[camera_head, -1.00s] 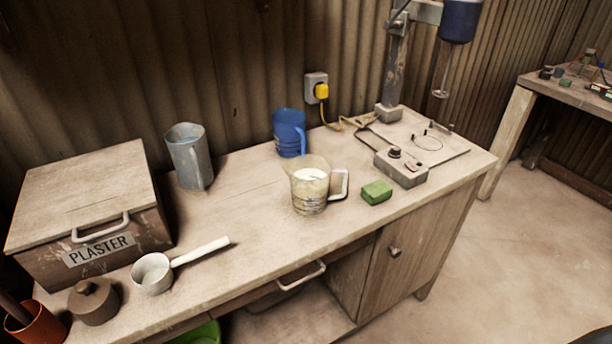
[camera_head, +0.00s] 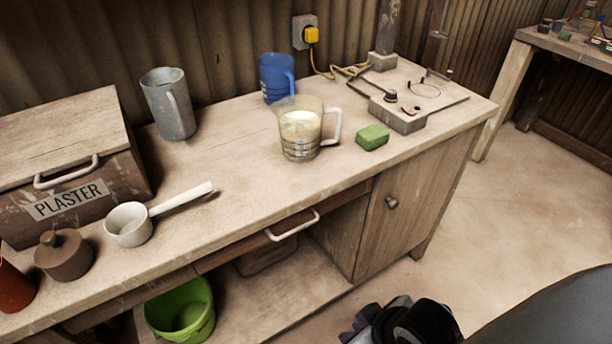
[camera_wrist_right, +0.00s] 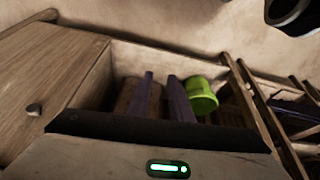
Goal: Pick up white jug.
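A clear measuring jug (camera_head: 302,152) with a white handle and pale contents stands upright on the workbench. A blue jug (camera_head: 277,72) stands behind the measuring jug. I cannot tell for sure which is the white jug. My right gripper (camera_head: 362,327) is low in front of the bench, well below and away from the jugs. In the right wrist view its two fingers (camera_wrist_right: 162,78) are apart with nothing between them. My left gripper is not in view.
On the workbench (camera_head: 235,175) are a plaster box (camera_head: 75,190), a white ladle (camera_head: 130,224), a lidded brown pot (camera_head: 64,255) and a green block (camera_head: 372,137). A green bucket (camera_head: 190,312) is on the low shelf. The bench middle is clear.

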